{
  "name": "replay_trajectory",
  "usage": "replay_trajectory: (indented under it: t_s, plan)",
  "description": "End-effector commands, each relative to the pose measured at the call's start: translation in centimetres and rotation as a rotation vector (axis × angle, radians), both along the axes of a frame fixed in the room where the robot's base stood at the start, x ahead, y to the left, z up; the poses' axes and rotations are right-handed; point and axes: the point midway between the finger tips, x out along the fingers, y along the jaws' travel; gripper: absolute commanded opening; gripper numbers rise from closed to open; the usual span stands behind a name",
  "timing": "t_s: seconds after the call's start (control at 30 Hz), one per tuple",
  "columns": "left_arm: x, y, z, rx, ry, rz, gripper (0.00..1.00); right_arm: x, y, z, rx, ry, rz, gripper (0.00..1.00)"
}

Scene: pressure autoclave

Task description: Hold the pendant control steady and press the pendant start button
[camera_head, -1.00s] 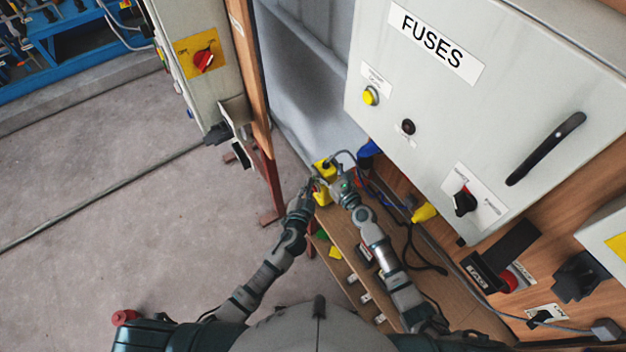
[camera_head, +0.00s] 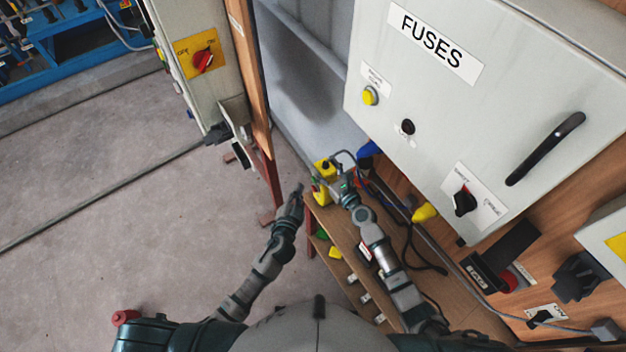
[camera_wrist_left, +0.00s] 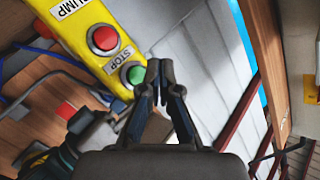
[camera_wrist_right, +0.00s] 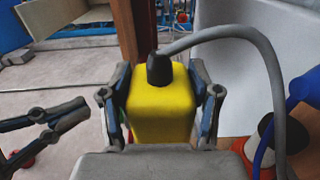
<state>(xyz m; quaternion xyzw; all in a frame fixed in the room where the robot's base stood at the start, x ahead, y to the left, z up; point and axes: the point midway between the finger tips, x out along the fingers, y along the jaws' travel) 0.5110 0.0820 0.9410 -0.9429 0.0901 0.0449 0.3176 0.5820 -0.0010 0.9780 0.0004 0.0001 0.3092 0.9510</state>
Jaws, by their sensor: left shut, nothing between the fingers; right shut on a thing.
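The yellow pendant control (camera_head: 321,193) hangs from a grey cable. My right gripper (camera_wrist_right: 165,95) is shut on its yellow body (camera_wrist_right: 162,112), one finger on each side. In the left wrist view the pendant face (camera_wrist_left: 82,30) shows a red button (camera_wrist_left: 104,39), a green button (camera_wrist_left: 136,74), and PUMP and STOP labels. My left gripper (camera_head: 299,188) is shut and empty, left of the pendant with a gap between them. In the left wrist view its fingertips (camera_wrist_left: 160,68) appear just right of the green button. I cannot tell whether the green button is pushed in.
The grey FUSES cabinet (camera_head: 440,130) stands to the right. A wooden shelf (camera_head: 345,240) with small coloured items lies below the pendant. A wooden post (camera_head: 250,80) and a switch box (camera_head: 190,50) stand at the left. Open floor (camera_head: 120,200) lies left of my left arm.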

Motion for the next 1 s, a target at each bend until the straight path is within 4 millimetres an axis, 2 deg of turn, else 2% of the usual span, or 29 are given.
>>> replay_trajectory:
  t_s: [0.3, 1.0]
  plan:
    - [-1.6, 2.1, 0.0, 0.001, 0.000, -0.001, 0.00, 0.0, 0.0, -0.1, 0.000, 0.004, 0.001, 0.07]
    - [-1.7, 2.3, 0.0, 0.001, 0.000, -0.001, 0.00, 0.0, 0.0, -0.1, 0.000, 0.003, 0.001, 0.07]
